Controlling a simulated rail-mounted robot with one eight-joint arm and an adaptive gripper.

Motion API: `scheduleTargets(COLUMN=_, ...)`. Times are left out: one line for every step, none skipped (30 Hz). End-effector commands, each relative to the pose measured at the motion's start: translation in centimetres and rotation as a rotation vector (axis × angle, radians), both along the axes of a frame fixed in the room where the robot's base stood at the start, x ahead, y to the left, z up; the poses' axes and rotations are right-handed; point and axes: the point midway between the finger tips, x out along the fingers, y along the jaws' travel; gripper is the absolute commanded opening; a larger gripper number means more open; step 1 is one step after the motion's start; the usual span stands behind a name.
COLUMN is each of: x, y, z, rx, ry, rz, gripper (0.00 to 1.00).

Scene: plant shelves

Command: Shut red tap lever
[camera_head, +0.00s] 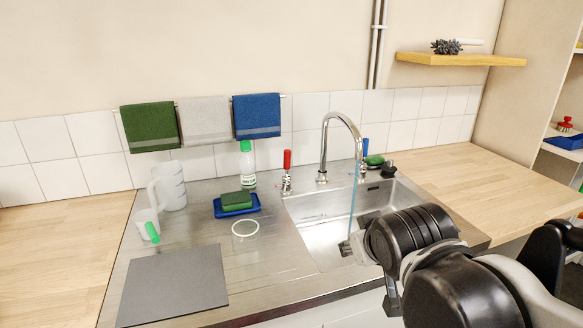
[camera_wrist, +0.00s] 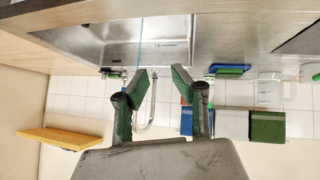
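The red tap lever (camera_head: 287,159) stands upright on its chrome valve, left of the curved tap spout (camera_head: 326,140). A blue lever (camera_head: 365,146) stands on the spout's right. A thin stream of water (camera_head: 352,208) falls from the spout into the sink (camera_head: 318,232). My gripper (camera_wrist: 160,72) is open and empty in the wrist view, its two green-padded fingers apart. The spout shows between and behind the fingers there, and a sliver of red beside the right finger looks like the lever. In the head view my arm hides most of the gripper, over the sink's front right.
A white-and-green bottle (camera_head: 247,164) and a blue tray (camera_head: 228,211) with a green sponge stand left of the red lever. A glass (camera_head: 245,231), pitcher (camera_head: 170,186) and mug (camera_head: 147,226) stand farther left. Three towels hang on the wall rail. The right counter (camera_head: 478,182) is clear.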

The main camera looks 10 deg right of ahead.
Motion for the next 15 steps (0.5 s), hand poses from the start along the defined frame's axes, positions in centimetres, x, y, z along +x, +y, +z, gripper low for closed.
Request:
scheduleTargets(x=1.9, y=-1.0, z=0.5, rx=-0.05, ry=-0.044, rz=0.005, gripper=0.16)
scheduleTargets(x=3.0, y=-1.5, z=0.9, rx=-0.082, ry=-0.071, rz=0.01, gripper=0.12)
scheduleTargets(x=4.4, y=-2.2, z=1.5, rx=-0.125, ry=-0.108, rz=0.018, gripper=0.07)
scheduleTargets(x=5.4, y=-2.6, z=1.8, rx=-0.157, ry=-0.135, rz=0.025, gripper=0.03)
scheduleTargets(x=6.3, y=-3.1, z=2.3, rx=-0.19, ry=-0.161, rz=0.032, gripper=0.0)
scheduleTargets(x=7.6, y=-3.6, z=2.8, rx=-0.235, ry=-0.196, rz=0.043, gripper=0.0)
scheduleTargets(x=8.5, y=-4.0, z=3.1, rx=-0.268, ry=-0.221, rz=0.052, gripper=0.0)
scheduleTargets(x=9.5, y=-4.4, z=3.5, rx=-0.3, ry=-0.245, rz=0.062, gripper=0.0)
scheduleTargets(x=10.7, y=-4.8, z=3.9, rx=-0.344, ry=-0.278, rz=0.076, gripper=0.0)
scheduleTargets(x=11.6, y=-5.0, z=4.3, rx=-0.377, ry=-0.302, rz=0.088, gripper=0.0)
scheduleTargets(x=12.4, y=-5.3, z=4.6, rx=-0.409, ry=-0.326, rz=0.099, gripper=0.0)
scheduleTargets(x=13.5, y=-5.6, z=5.0, rx=-0.455, ry=-0.356, rz=0.116, gripper=0.0)
scheduleTargets(x=14.3, y=-5.7, z=5.2, rx=-0.488, ry=-0.378, rz=0.129, gripper=0.0)
scheduleTargets(x=15.1, y=-5.8, z=5.4, rx=-0.52, ry=-0.4, rz=0.144, gripper=0.0)
scheduleTargets(x=16.1, y=-5.9, z=5.7, rx=-0.564, ry=-0.43, rz=0.164, gripper=0.0)
